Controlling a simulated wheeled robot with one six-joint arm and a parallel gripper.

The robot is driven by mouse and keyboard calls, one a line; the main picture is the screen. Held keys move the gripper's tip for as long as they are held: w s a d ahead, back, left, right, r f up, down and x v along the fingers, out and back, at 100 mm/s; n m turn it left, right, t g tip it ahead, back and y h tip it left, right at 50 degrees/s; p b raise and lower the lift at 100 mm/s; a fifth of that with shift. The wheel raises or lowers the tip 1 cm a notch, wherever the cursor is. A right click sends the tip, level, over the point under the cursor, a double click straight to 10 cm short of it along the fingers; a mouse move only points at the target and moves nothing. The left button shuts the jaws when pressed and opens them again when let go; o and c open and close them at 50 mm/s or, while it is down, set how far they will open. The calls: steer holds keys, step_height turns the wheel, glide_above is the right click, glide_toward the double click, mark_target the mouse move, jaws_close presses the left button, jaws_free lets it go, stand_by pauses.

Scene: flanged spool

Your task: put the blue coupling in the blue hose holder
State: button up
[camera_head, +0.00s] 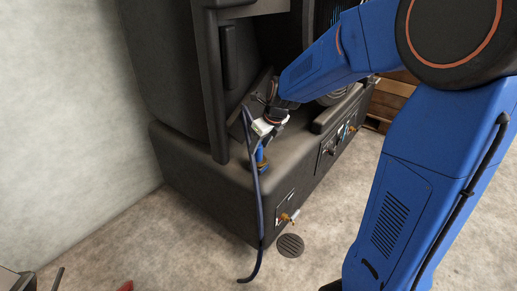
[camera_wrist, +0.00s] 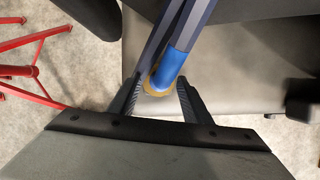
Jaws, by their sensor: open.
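The blue coupling (camera_head: 261,156) is upright at the front edge of the dark machine base in the head view. The wrist view shows the coupling (camera_wrist: 175,66) as a bright blue cylinder with a yellowish ring at its end. My gripper (camera_head: 263,139) is just above it in the head view. In the wrist view my gripper (camera_wrist: 159,84) is open, with one finger on each side of the coupling's ringed end. A dark blue hose (camera_head: 257,195) hangs down past the coupling to the floor. I cannot make out the blue hose holder apart from the coupling.
The dark machine base (camera_head: 195,165) carries upright frame parts close around my gripper. A brass fitting (camera_head: 286,217) sticks out of its front. A round floor drain (camera_head: 290,245) lies on open floor. A red stand (camera_wrist: 35,70) shows left in the wrist view.

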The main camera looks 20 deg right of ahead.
mark_target(263, 162)
steer(key=s+d+r+n, duration=0.2)
steer(key=s+n, duration=0.8)
steer(key=s, duration=0.1)
steer(key=s+d+r+n+h, duration=0.1)
steer(key=s+d+r+n, duration=0.1)
steer(key=s+n, duration=0.8)
steer(key=s+d+r+n+h, duration=0.1)
steer(key=s+r+n, duration=0.3)
steer(key=s+n, duration=0.6)
steer(key=shift+s+d+t, duration=0.4)
steer(key=shift+s+d, duration=0.45)
steer(key=shift+s, duration=0.05)
